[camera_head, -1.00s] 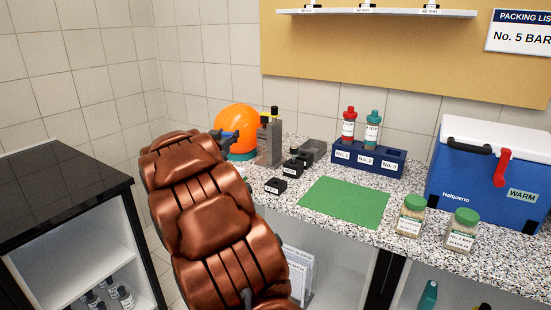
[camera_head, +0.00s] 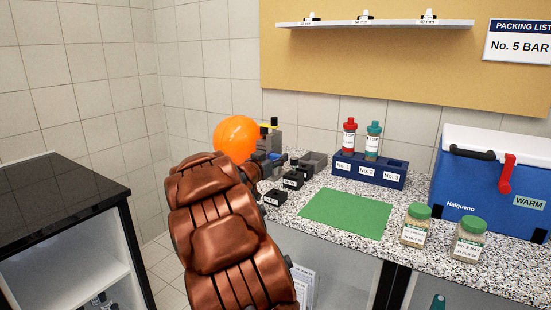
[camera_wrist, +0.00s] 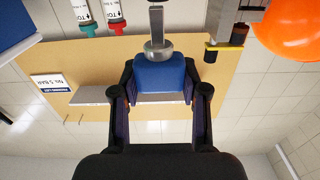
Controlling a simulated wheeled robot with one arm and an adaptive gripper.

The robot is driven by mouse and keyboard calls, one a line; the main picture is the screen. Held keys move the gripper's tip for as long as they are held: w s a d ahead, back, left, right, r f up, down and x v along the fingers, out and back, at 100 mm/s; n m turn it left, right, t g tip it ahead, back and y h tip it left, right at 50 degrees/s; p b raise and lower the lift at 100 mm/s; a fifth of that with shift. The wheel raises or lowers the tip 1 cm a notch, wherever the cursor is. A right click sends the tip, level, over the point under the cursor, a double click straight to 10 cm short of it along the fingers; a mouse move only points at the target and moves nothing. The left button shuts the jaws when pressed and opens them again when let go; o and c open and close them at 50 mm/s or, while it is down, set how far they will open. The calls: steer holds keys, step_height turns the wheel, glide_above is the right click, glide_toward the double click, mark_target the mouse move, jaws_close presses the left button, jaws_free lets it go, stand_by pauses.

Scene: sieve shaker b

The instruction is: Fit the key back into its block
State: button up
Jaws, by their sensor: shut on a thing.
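My gripper (camera_wrist: 160,88) is shut on a key with a blue handle (camera_wrist: 160,72), seen in the wrist view. The key's metal collar and grey shaft point away from the fingers. In the head view my gripper (camera_head: 268,160) is small and partly covered by my arm, beside the small black blocks. One labelled black block (camera_head: 274,198) sits near the counter's front left. A second labelled black block (camera_head: 292,180) is just behind it. The labels are too small to read surely, so I cannot tell which block is the key's.
An orange dome (camera_head: 236,138) and a grey device (camera_head: 273,138) stand behind my gripper. A green mat (camera_head: 345,213) lies right of the blocks. A blue rack (camera_head: 368,171) with red and teal bottles is behind it. Two jars (camera_head: 416,226) and a blue cooler (camera_head: 488,195) stand right.

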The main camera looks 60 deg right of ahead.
steer(key=shift+r, duration=0.15)
steer(key=shift+a+f, duration=0.1)
steer(key=shift+f, duration=0.2)
steer(key=shift+f+b, duration=1.15)
steer(key=shift+f, duration=1.6)
steer(key=shift+p, duration=1.1)
steer(key=shift+f+b, duration=0.55)
steer(key=shift+f, duration=1.25)
steer(key=o, duration=1.1)
steer(key=shift+a, duration=0.15)
steer(key=a, duration=1.1)
steer(key=shift+s+a, duration=0.25)
steer(key=shift+a, duration=0.1)
